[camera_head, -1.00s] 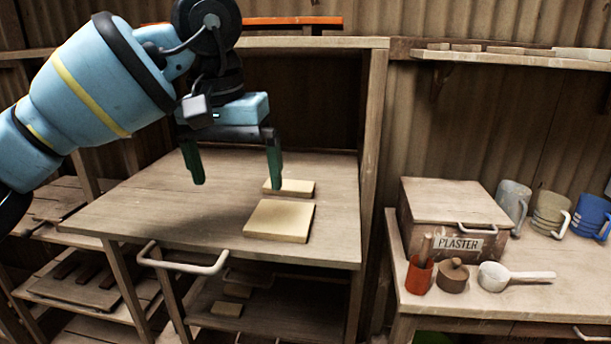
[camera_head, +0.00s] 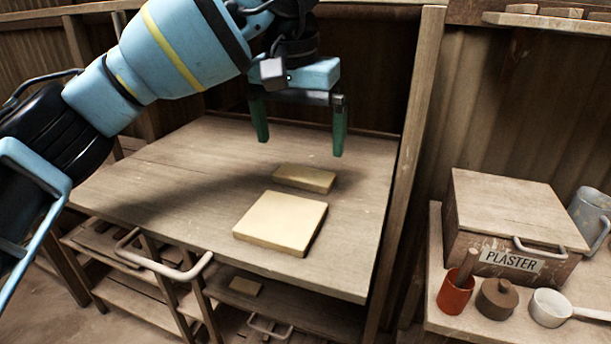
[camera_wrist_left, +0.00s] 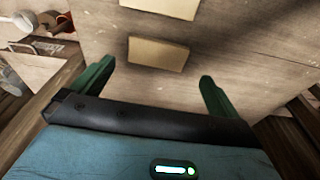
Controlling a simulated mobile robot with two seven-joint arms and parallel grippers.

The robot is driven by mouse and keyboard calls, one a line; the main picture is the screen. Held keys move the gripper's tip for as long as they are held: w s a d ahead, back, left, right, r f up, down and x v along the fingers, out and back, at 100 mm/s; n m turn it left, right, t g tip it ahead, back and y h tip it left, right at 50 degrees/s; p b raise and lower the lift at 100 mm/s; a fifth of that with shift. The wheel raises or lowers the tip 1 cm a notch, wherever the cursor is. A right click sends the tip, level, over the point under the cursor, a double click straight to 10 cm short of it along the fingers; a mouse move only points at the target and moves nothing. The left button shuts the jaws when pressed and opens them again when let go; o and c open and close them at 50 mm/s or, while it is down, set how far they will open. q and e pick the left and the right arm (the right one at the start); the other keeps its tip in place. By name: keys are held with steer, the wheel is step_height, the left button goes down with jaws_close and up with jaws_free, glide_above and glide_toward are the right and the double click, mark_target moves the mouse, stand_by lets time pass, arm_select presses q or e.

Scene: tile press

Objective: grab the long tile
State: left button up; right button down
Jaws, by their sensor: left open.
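A long, narrow pale tile (camera_head: 305,178) lies flat on the wooden shelf board (camera_head: 180,165). A larger square pale tile (camera_head: 281,222) lies just in front of it, nearer the board's front edge. My left gripper (camera_head: 299,146) is open and empty, above and slightly behind the long tile, its green fingers pointing down. In the left wrist view, the long tile (camera_wrist_left: 158,54) shows ahead between the open fingers (camera_wrist_left: 155,90), not touching them. The square tile (camera_wrist_left: 162,5) is cut off at the top edge there. My right gripper is not seen.
A white handle (camera_head: 163,262) sticks out at the board's front. A wooden post (camera_head: 405,170) stands at the board's right. Beyond it are a plaster box (camera_head: 510,215), a red cup (camera_head: 455,293) and a scoop (camera_head: 550,307). The board's left side is clear.

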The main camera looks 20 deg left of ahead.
mark_target(305, 174)
arm_select(q)
steer(key=shift+w+f, duration=0.15)
steer(key=shift+f, duration=0.4)
steer(key=shift+d+f, duration=0.1)
steer(key=shift+f, duration=0.4)
steer(key=f, duration=0.2)
steer(key=w+f, duration=0.1)
steer(key=f, duration=0.1)
steer(key=shift+d, duration=0.1)
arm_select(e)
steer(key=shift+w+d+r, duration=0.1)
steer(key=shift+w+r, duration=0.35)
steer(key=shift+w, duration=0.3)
arm_select(q)
steer(key=c, duration=0.8)
steer(key=shift+c, duration=0.3)
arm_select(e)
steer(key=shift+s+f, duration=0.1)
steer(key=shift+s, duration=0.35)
arm_select(q)
steer(key=shift+r, duration=0.1)
